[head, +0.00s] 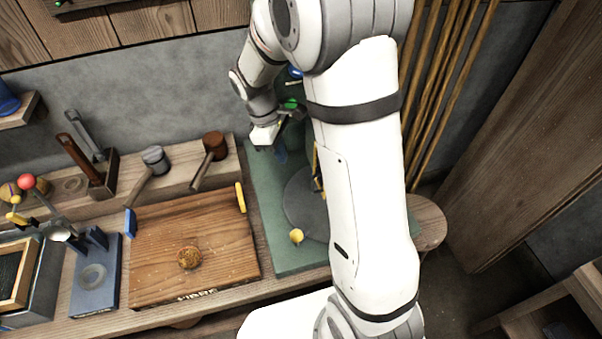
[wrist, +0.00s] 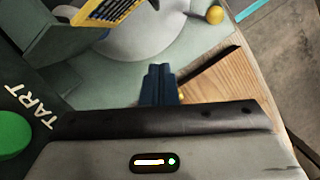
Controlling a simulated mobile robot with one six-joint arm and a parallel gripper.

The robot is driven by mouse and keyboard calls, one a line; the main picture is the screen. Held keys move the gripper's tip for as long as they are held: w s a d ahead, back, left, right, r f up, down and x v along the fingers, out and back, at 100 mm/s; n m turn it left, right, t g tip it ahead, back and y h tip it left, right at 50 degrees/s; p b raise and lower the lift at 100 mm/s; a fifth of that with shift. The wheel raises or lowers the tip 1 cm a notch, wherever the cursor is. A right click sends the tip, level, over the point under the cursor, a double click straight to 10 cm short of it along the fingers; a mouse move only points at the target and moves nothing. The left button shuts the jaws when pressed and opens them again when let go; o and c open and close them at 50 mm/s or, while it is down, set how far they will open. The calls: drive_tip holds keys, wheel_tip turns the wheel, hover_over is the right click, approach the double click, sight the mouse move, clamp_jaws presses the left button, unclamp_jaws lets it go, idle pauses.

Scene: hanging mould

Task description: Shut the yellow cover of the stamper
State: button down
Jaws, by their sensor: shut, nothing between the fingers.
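The stamper has a green base (head: 265,190) with a round grey plate (head: 303,205), partly hidden behind my arm in the head view. A yellow cover with a barred face shows at the top of the wrist view (wrist: 100,10), cut off by the frame edge, tilted up over the plate. In the head view only a thin yellow strip of it (head: 316,165) shows beside my arm. My gripper (head: 281,155) is over the back part of the green base. Its blue fingers (wrist: 159,75) are shut and empty in the wrist view, apart from the cover.
A green button (wrist: 12,133) beside the letters TART is left of my gripper. A yellow knob (head: 296,236) is at the plate's front edge. A wooden board (head: 190,225), mallets (head: 213,147) and a blue stand (head: 95,275) are left. Poles (head: 440,80) lean behind.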

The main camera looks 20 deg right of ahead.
drive_tip(key=s+d+f+p, duration=0.2)
drive_tip(key=s+d+f, duration=0.1)
drive_tip(key=d+f, duration=0.2)
drive_tip(key=shift+a+x, duration=0.3)
drive_tip(key=shift+x, duration=1.05)
